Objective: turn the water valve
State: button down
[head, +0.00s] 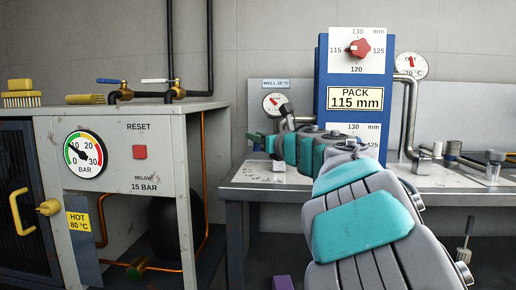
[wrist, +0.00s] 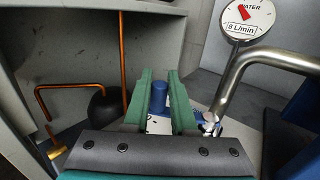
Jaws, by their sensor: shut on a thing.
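My gripper (wrist: 161,82) has its two green fingers closed on a blue upright part of the water valve (wrist: 159,97). More blue shows past the right finger, beside a bent silver pipe (wrist: 240,78). A round dial marked WATER, 8 L/min (wrist: 248,16), with a red needle, stands above the pipe. In the head view my gripper (head: 264,141) is at the left end of the steel bench, below a round dial (head: 275,103). My gripper and arm hide the valve there.
A grey cabinet (head: 180,190) with a pressure gauge (head: 85,154) and two brass lever valves stands left. A blue panel (head: 321,85) with a red knob (head: 359,48) rises behind my arm. Copper pipe (wrist: 123,60) and a black ball (wrist: 104,106) lie left of my gripper.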

jog(key=shift+w+f+m+t+h, duration=0.3)
jog(key=shift+m+h, duration=0.1)
jog(key=shift+h, duration=0.15)
jog(key=shift+w+f+m+t+h, duration=0.15)
jog(key=shift+w+m+t+h, duration=0.1)
jog(key=shift+m+h, duration=0.25)
jog(key=shift+w+f+h, duration=0.15)
jog(key=shift+h, duration=0.2)
jog(key=shift+f, duration=0.1)
jog(key=c, duration=1.1)
grip_release()
jog(key=o, duration=0.4)
jog(key=shift+a, duration=0.15)
jog(key=shift+c, duration=0.2)
jog(key=shift+r, duration=0.2)
